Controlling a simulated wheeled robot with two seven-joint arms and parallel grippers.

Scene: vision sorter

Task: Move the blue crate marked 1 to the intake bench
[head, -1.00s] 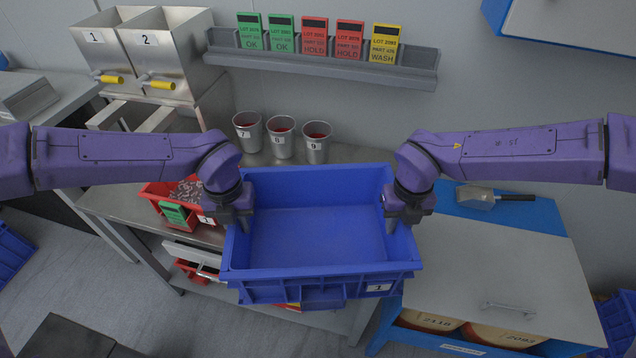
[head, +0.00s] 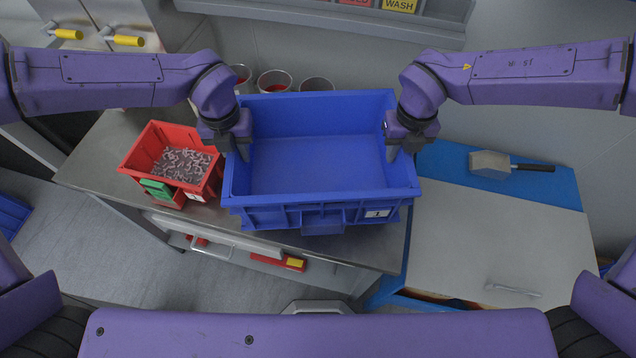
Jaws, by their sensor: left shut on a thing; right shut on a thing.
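The blue crate (head: 318,206) with a white label 1 on its front wall is in the middle of the head view, upright and empty inside. My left gripper (head: 237,146) is shut on the crate's left wall. My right gripper (head: 396,148) is shut on its right wall. The crate is over the grey metal bench (head: 100,165) and hides part of it. I cannot tell whether the crate's bottom touches the bench top.
A red bin (head: 140,153) of small metal parts, with a green card (head: 157,189), stands left of the crate. Several metal cups (head: 276,80) stand behind it. A blue-edged cabinet with a grey lid (head: 490,240) and a scoop (head: 490,165) is at the right.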

